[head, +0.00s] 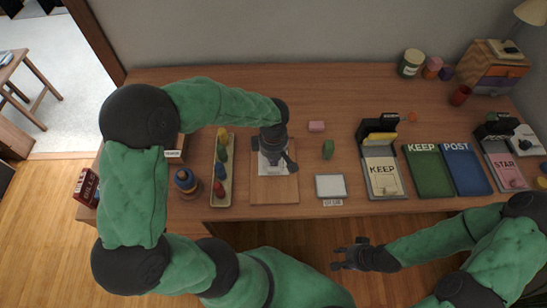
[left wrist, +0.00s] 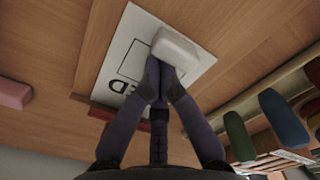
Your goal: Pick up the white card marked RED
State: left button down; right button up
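The white card (head: 267,170) lies on a wooden board in the head view, partly covered by my left gripper. In the left wrist view the white card (left wrist: 113,72) shows a black outline and the letters "ED"; the rest of its marking is hidden. A small white block (left wrist: 177,48) rests over the card. My left gripper (head: 274,162) is over the card. In the left wrist view the left gripper's fingertips (left wrist: 162,78) are drawn close together beside the block's near edge; I see nothing clearly between them. My right gripper (head: 342,257) is open and empty, in front of the table.
The wooden board (head: 275,193) lies under the card. A tray (head: 228,193) of coloured pieces is left of it. A pink block (head: 317,126), a green block (head: 328,149) and a white-topped pad (head: 331,186) are to the right. KEEP and POST trays (head: 430,170) stand farther right.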

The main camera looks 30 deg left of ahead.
aim_at(274, 179)
pick_arm(q)
jog(key=shift+s+d, duration=0.65)
jog(key=shift+s, duration=0.35)
jog(key=shift+s+d, duration=0.6)
jog(key=shift+s, duration=0.4)
notch_tip(274, 179, up, 7)
jog(key=p, duration=0.4)
jog(key=shift+w+a+p, duration=0.2)
jog(key=shift+w+p, duration=0.05)
jog(key=shift+p, duration=0.15)
pick_arm(e)
notch_tip(274, 179, up, 5)
jog(key=shift+f, duration=0.1)
pick_arm(q)
jog(key=shift+f, duration=0.1)
pick_arm(e)
jog(key=shift+s+d, duration=0.1)
